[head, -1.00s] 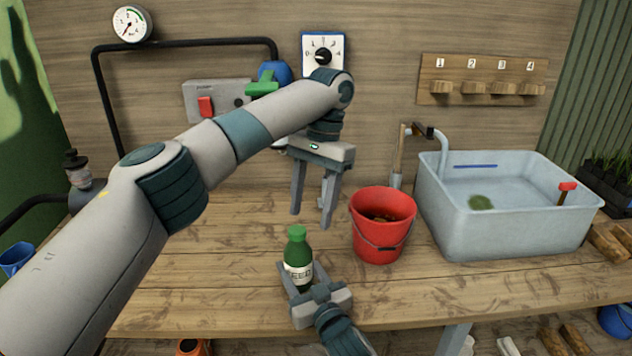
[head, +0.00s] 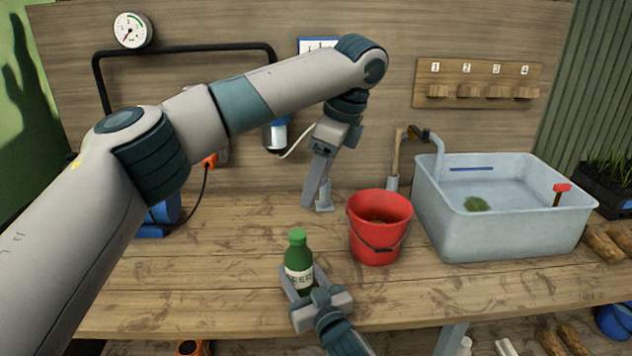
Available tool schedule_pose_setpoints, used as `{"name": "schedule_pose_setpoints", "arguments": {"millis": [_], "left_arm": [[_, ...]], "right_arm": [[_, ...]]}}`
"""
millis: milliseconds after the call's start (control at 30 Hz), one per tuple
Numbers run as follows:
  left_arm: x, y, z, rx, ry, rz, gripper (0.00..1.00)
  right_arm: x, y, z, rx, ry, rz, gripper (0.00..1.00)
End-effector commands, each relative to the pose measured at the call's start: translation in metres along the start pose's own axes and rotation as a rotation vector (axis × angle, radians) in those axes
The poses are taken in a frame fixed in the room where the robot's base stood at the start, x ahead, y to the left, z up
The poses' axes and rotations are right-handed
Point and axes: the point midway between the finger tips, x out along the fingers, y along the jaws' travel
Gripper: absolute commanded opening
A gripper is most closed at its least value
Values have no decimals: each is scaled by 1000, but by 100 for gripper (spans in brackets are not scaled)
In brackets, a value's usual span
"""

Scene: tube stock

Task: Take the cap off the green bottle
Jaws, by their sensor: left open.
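The green bottle (head: 298,268), with a pale label and a green cap (head: 297,237), stands upright near the table's front edge. My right gripper (head: 300,283) is low at the bottle, with one finger on each side of its lower body, and looks closed on it. My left gripper (head: 316,206) is open and empty. It points down behind the bottle, a little to the right and apart from the cap. The cap sits on the bottle's neck.
A red bucket (head: 380,240) stands just right of the bottle and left gripper. A grey sink (head: 510,235) with a tap is farther right. My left arm covers much of the back left. The table (head: 220,285) left of the bottle is clear.

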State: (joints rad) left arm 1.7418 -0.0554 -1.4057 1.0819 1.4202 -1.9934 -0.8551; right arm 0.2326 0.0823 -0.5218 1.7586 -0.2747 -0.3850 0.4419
Motion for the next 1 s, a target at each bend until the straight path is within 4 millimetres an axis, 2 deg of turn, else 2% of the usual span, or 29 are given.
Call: {"name": "schedule_pose_setpoints", "arguments": {"millis": [333, 533, 767, 1000], "left_arm": [[2, 0, 0, -3, 0, 1, 52], [12, 0, 0, -3, 0, 2, 52], [41, 0, 0, -3, 0, 3, 52], [79, 0, 0, -4, 0, 3, 52]], "right_arm": [[0, 0, 1, 0, -3, 0, 0], [0, 0, 1, 0, -2, 0, 0], [0, 0, 1, 0, -1, 0, 0], [0, 0, 0, 0, -1, 0, 0]]}}
